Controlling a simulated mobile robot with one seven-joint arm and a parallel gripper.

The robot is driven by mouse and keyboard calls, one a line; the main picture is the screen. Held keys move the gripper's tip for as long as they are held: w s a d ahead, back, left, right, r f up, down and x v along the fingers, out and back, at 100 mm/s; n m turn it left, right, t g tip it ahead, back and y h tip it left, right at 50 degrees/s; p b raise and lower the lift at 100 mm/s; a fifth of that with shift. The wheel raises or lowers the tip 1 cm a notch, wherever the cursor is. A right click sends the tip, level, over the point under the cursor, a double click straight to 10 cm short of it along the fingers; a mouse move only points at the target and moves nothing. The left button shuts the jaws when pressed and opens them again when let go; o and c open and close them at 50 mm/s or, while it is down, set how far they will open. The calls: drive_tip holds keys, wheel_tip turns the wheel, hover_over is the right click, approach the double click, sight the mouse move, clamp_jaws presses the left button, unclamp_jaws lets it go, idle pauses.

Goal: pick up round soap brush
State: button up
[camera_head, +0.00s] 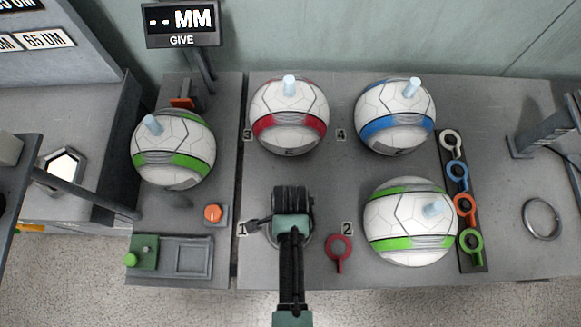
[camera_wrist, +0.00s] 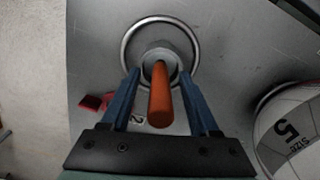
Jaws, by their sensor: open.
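In the wrist view an orange rod-like handle (camera_wrist: 160,100), likely the round soap brush's, rises from a pale round piece inside a metal ring (camera_wrist: 126,50) on the grey table. My gripper (camera_wrist: 158,78) is open, with one blue finger on each side of the handle. In the head view my gripper (camera_head: 291,198) is over the spot labelled 1 and hides the brush.
White balls with a red band (camera_head: 289,115), blue band (camera_head: 395,116) and green band (camera_head: 410,222) surround the spot. A red ring tag (camera_head: 339,248) lies right of my arm. Another green-banded ball (camera_head: 173,149) is at the left. A loose metal ring (camera_head: 542,218) lies far right.

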clamp_jaws()
idle(0.5)
